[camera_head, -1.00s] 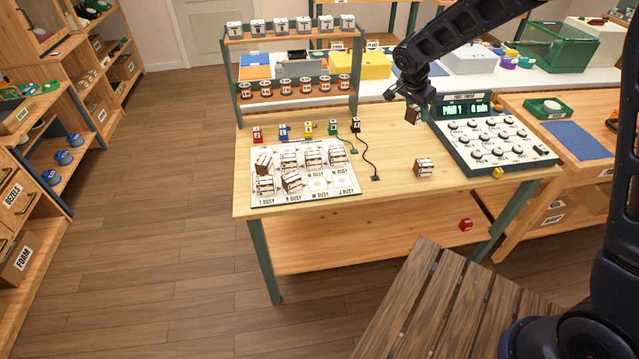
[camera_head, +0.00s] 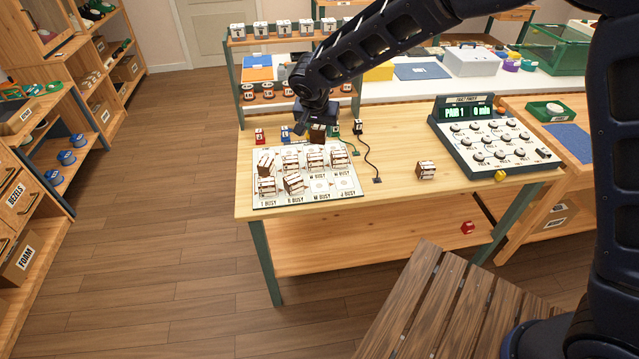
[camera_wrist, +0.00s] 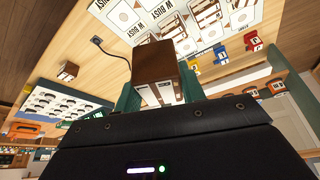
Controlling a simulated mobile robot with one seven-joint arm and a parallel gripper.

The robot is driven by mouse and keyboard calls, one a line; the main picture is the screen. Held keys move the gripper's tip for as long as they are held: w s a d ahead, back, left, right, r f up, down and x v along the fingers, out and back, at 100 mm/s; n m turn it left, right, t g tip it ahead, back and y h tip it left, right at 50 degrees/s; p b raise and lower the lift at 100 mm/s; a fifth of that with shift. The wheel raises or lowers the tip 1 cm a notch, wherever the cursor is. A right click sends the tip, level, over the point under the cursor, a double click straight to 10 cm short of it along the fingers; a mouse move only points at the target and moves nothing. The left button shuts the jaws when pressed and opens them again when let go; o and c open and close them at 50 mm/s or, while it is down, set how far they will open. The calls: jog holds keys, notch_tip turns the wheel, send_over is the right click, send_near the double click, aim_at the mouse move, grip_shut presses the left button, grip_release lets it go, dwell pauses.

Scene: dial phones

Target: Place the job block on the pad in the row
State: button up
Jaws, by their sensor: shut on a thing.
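My gripper (camera_head: 316,122) is shut on a brown and white job block (camera_head: 317,133), held above the back edge of the white pad board. In the wrist view the held block (camera_wrist: 154,75) sits between the green fingers. The pad board (camera_head: 300,202) lies on the table's left side, with two rows of pads. Blocks (camera_head: 293,183) fill several pads, including the whole back row as far as seen. Two front-row pads on the right (camera_head: 319,186) are bare. Another similar block (camera_head: 426,170) stands alone on the table, right of the board.
A fault finder console (camera_head: 490,130) stands at the table's right. Small red, blue, yellow, green and black blocks line up behind the board, partly hidden by my gripper. A black cable (camera_head: 372,165) curves right of the board. A shelf rack (camera_head: 240,70) rises behind.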

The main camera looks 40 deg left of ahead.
notch_tip(320, 180, down, 19)
jog(key=shift+f, duration=0.1)
dwell(0.5)
jog(key=o, duration=1)
jog(key=shift+f, duration=0.1)
jog(key=v, duration=1.2)
jog(key=shift+w, duration=0.1)
